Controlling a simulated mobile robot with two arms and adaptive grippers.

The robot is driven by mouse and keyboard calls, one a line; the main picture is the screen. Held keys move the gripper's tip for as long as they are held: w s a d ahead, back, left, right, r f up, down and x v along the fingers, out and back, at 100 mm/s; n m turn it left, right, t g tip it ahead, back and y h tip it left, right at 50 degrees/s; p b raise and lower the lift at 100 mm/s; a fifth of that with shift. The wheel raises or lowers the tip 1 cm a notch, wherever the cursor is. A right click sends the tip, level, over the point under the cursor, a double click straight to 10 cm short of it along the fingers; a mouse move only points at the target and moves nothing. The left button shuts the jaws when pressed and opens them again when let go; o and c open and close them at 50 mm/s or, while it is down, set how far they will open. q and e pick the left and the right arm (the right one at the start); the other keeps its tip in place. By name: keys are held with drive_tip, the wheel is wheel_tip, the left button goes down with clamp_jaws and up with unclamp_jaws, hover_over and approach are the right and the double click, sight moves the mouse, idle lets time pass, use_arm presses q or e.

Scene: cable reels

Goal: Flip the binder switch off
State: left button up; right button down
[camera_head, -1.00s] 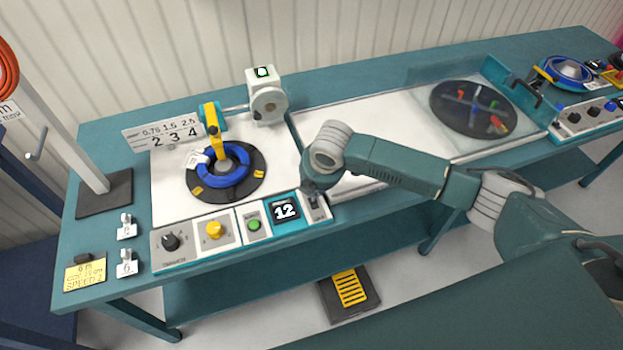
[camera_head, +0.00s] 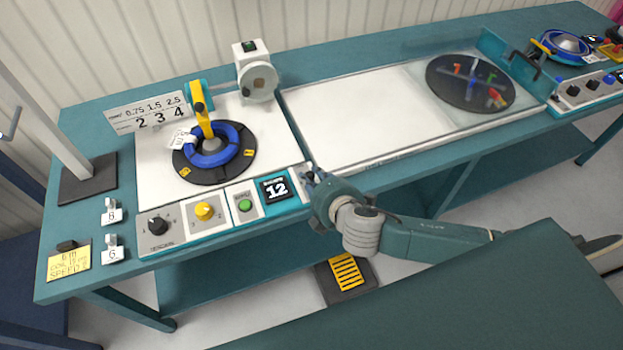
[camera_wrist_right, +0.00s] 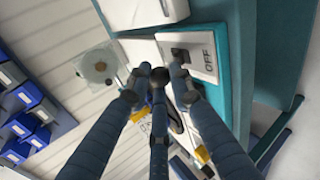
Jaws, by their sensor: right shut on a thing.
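The binder switch (camera_wrist_right: 181,54) is a dark toggle on a white plate marked OFF, at the right front end of the control panel. My right gripper (camera_head: 309,176) is at this switch, in front of the panel's right end. In the right wrist view its fingers (camera_wrist_right: 160,76) are drawn together with their tips close to the toggle. The exact contact is hard to see, and the gripper hides most of the switch in the head view. The white machine (camera_head: 257,82) with a small dark green-lit window stands at the back. My left gripper is not in view.
A turntable (camera_head: 243,172) with a blue cable coil (camera_head: 212,158) under a yellow arm sits behind the panel. A covered disc (camera_head: 470,84) is at right.

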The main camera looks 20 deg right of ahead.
drive_tip(key=shift+s+f, duration=0.1)
idle(0.4)
drive_tip(key=c, duration=1.5)
unclamp_jaws()
drive_tip(key=shift+c, duration=0.2)
drive_tip(key=v, duration=1.2)
drive_tip(key=shift+a+f, duration=0.1)
